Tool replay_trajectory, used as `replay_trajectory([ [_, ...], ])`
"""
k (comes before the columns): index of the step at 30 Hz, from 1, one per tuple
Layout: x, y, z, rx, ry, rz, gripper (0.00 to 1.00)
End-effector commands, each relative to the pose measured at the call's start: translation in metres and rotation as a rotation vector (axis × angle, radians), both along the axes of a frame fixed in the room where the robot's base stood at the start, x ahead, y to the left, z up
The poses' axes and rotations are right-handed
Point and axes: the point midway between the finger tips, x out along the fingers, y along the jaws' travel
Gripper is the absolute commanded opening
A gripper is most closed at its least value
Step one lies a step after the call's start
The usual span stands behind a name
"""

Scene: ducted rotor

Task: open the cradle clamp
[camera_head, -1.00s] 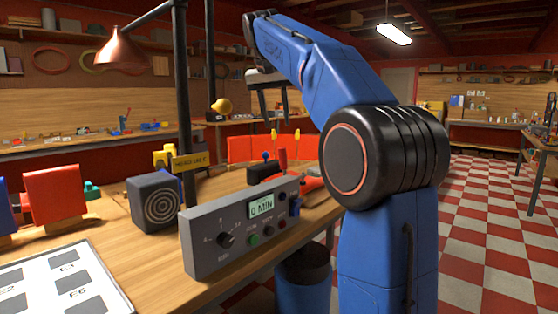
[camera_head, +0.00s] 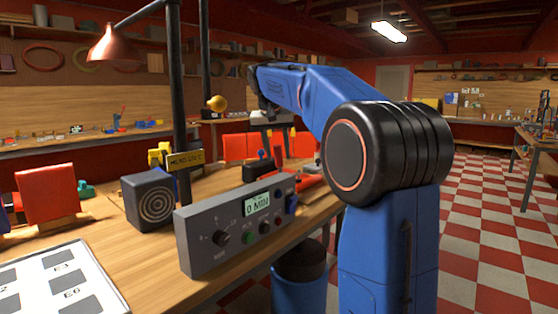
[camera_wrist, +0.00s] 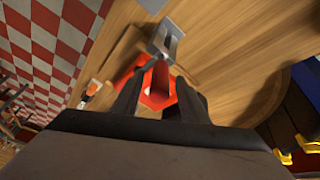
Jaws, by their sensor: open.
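In the wrist view, a red upright handle (camera_wrist: 159,78) rises from an orange-red base (camera_wrist: 150,98). It appears to belong to the cradle clamp, though I cannot tell whether the clamp is open. A grey metal bracket (camera_wrist: 166,40) lies just beyond it. My gripper (camera_wrist: 158,86) is open, with one dark finger on each side of the red handle in this view; I cannot tell whether they touch it.
The grey control box (camera_head: 235,228) with a "0 MIN" display stands at the bench's front edge. A dark speaker-like cube (camera_head: 150,201), a black post (camera_head: 178,100) and a red block (camera_head: 48,194) are left. A blue bin (camera_head: 299,285) stands below. Bare wood (camera_wrist: 235,50) shows beyond the bracket.

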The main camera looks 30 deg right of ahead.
Motion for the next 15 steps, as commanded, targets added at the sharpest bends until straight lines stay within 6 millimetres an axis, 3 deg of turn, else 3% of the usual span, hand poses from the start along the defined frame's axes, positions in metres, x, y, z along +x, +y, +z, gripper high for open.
replay_trajectory([
  [6,0.006,-0.008,-0.023,0.000,0.001,-0.001,0.40],
  [15,0.008,-0.010,-0.030,0.000,0.000,0.000,0.40],
])
